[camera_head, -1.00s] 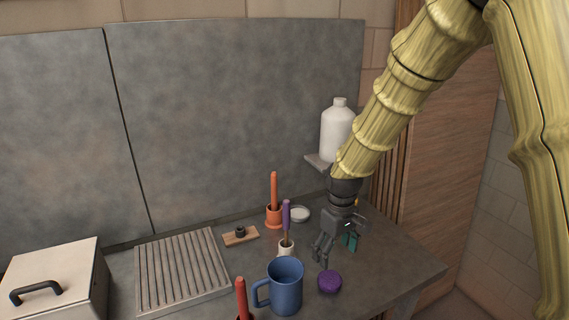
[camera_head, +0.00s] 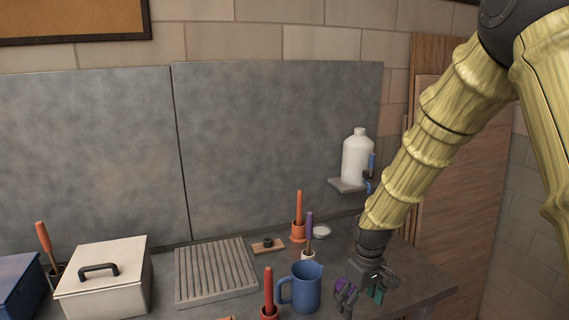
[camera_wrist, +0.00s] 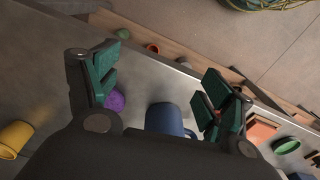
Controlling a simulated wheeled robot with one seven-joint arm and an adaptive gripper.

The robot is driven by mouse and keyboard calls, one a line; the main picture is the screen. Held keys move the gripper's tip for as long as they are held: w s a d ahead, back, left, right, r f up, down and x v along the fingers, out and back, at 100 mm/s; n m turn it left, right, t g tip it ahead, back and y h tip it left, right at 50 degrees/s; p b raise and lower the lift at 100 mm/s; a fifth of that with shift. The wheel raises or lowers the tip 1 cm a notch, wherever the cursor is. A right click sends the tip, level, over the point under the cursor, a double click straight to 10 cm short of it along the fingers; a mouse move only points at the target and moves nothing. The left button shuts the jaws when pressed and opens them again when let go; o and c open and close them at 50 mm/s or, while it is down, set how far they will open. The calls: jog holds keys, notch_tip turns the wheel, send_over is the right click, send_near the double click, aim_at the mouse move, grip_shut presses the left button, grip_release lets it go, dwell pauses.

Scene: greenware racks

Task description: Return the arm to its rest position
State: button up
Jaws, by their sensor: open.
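My gripper (camera_head: 362,294) is at the right end of the table in the head view, pointing down. In the wrist view my gripper (camera_wrist: 157,92) shows two green-padded fingers spread wide apart with nothing held between them. My yellow arm reaches down to it from the upper right. A blue mug (camera_head: 306,288) stands to the left of the gripper, apart from it; the mug also shows in the wrist view (camera_wrist: 165,120). A purple round object (camera_head: 341,285) is partly hidden behind the gripper; a purple object also shows in the wrist view (camera_wrist: 115,101).
A white bottle (camera_head: 357,160) stands on a small wall shelf (camera_head: 346,186) beside my arm. Handled tools stand in an orange holder (camera_head: 298,232) and a white holder (camera_head: 308,256). A ribbed tray (camera_head: 215,270) and a lidded box (camera_head: 103,280) stand farther left. Grey panels back the table.

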jog(key=s+f+m, duration=0.2)
jog(key=s+f, duration=0.5)
jog(key=f, duration=0.4)
jog(key=s+f+m, duration=0.1)
jog(key=s+f, duration=0.7)
jog(key=f, duration=0.3)
jog(key=s+d+f+m, duration=0.1)
jog(key=s+f, duration=0.4)
jog(key=s, duration=0.5)
jog(key=s+d+f+m, duration=0.2)
jog(key=s+f, duration=0.3)
jog(key=s, duration=0.5)
jog(key=shift+s+d+f, duration=0.3)
jog(key=shift+d, duration=0.05)
